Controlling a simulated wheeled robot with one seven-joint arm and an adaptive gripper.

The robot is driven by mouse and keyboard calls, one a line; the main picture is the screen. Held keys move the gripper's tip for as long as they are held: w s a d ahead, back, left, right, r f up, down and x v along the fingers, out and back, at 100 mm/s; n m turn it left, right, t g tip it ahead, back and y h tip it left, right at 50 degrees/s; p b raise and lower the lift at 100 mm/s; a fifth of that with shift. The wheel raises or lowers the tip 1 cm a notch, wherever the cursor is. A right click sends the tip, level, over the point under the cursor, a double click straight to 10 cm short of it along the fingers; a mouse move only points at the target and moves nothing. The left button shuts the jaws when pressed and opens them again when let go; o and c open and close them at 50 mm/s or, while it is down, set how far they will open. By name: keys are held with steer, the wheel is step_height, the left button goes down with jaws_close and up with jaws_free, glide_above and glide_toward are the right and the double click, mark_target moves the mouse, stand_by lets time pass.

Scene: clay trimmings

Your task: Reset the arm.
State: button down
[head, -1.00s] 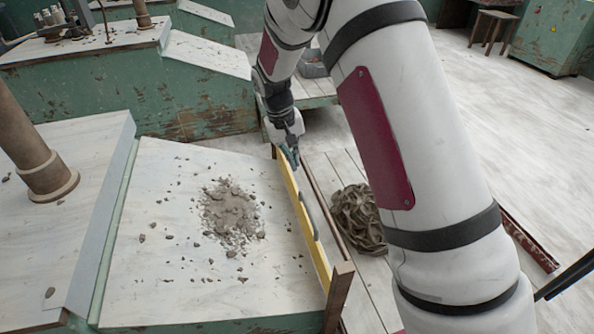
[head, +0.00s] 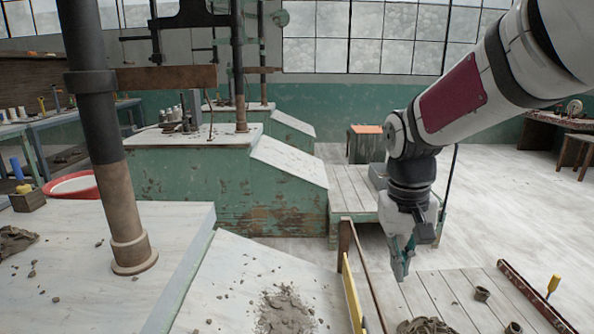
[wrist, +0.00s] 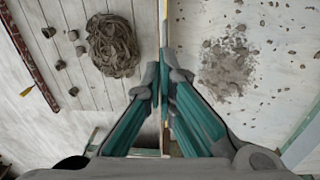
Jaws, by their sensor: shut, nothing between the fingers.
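My gripper (head: 401,262) hangs from my arm at the right of the head view, fingers pointing down. It is shut and empty, above the area beside the yellow-edged board. In the wrist view my gripper (wrist: 163,62) shows with its teal fingers together over the board's edge. The yellow-edged board (head: 353,292) stands along the right side of the sloped white worktop (head: 235,270). A pile of grey clay crumbs (head: 285,312) lies on that worktop. A heap of clay trimmings (wrist: 113,44) lies on the planks on the other side of the board.
Wooden planks (head: 455,300) with small clay lumps lie at the lower right, with a brown rail (head: 535,297) beyond. A dark post (head: 100,130) stands at the left. A green bench (head: 190,190) stands behind. Pale floor at the right is open.

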steer(key=s+r+t, duration=0.1)
steer(key=s+r, duration=0.2)
steer(key=s, duration=2.4)
step_height(320, 180, up, 14)
steer(key=t+p, duration=0.2)
steer(key=p, duration=1.1)
steer(key=shift+d+r+t+y, duration=0.15)
steer(key=shift+d+t+y, duration=0.2)
steer(key=shift+t+y, duration=0.05)
